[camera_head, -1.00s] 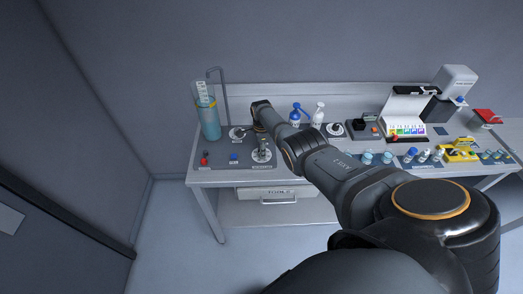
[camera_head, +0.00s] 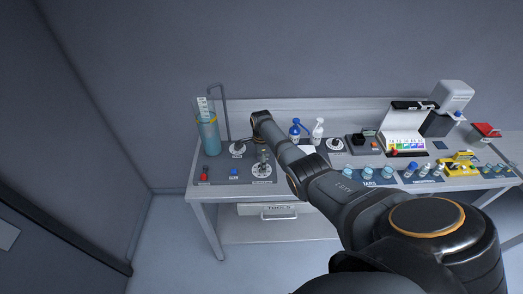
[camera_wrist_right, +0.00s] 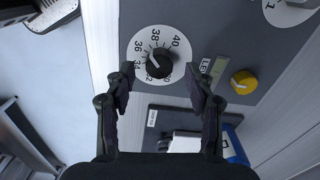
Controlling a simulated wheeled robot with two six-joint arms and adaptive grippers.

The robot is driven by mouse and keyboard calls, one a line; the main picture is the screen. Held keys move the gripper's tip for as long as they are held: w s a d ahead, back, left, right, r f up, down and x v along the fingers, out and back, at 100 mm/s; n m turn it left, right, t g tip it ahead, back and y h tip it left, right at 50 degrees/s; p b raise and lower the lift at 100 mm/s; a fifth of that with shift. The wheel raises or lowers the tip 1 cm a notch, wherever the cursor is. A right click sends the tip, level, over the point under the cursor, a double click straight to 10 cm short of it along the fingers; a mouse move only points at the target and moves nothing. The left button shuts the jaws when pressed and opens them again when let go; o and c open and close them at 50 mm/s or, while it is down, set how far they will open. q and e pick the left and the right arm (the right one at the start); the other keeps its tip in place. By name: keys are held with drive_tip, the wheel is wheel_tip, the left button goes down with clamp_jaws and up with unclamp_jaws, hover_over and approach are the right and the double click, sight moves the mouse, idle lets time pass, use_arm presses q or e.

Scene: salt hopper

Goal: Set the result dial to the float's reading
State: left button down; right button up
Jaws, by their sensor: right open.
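A white round dial (camera_wrist_right: 139,48) with printed numbers from 32 to 40 and a black knob (camera_wrist_right: 159,63) shows in the right wrist view. The knob's exact setting is too small to read. In the head view the dial (camera_head: 262,171) is at the bench's front left, below my right arm. A tall clear cylinder (camera_head: 209,140) of blue liquid stands at the back left. A white float stem (camera_head: 203,106) rises in it; its reading is not legible. My left gripper is not in view.
A yellow knob (camera_wrist_right: 243,82) is close to my right gripper's finger. Another dial (camera_head: 238,149) lies behind and left. Red (camera_head: 204,176) and blue (camera_head: 234,172) controls sit at the front left. Bottles (camera_head: 318,131) and glassware crowd the bench to the right.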

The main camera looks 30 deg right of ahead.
wheel_tip(320, 180, up, 10)
drive_tip(key=shift+f, duration=0.15)
idle(0.4)
